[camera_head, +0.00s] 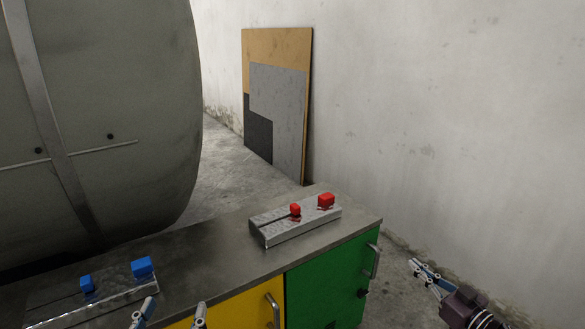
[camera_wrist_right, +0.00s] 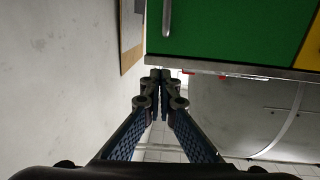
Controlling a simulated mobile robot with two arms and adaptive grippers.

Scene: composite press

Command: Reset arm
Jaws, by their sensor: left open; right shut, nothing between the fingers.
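My left gripper (camera_head: 171,312) shows at the bottom edge of the head view, its two fingers apart and nothing between them, in front of the cabinet top near the yellow door. My right gripper (camera_head: 424,270) is at the lower right of the head view, to the right of the green cabinet door (camera_head: 330,282) and apart from it. In the right wrist view its fingers (camera_wrist_right: 160,77) are closed together and empty, close to the cabinet's edge in the picture. Most of the left arm is out of view.
The metal-topped cabinet (camera_head: 222,251) carries a control box with red buttons (camera_head: 300,221) and one with blue buttons (camera_head: 100,299). Door handles (camera_head: 273,311) stick out in front. A big grey cylinder (camera_head: 95,120) stands left. Boards (camera_head: 278,60) lean on the wall. Floor right of the cabinet is clear.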

